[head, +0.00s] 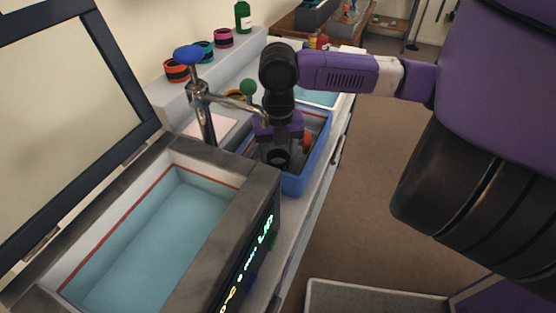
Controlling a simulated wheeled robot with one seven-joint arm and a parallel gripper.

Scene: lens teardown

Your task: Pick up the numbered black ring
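A dark, round, ring-like thing (279,161) shows below my gripper, inside the blue tray (312,176). It looks like the black ring, but no number can be read on it. My gripper (278,155) points down into the tray from above, with its purple body just over the dark ring. The fingertips are small and dark against it. I cannot tell whether they are apart or touch the ring. My wrist hides part of the tray's inside.
A red thing (307,142) lies in the tray beside my gripper. A metal tap (205,110) with blue and green knobs stands close on the left. A blue-lined basin (150,245) is in front. Coloured rings (203,50) and a green bottle (243,17) stand on the back ledge.

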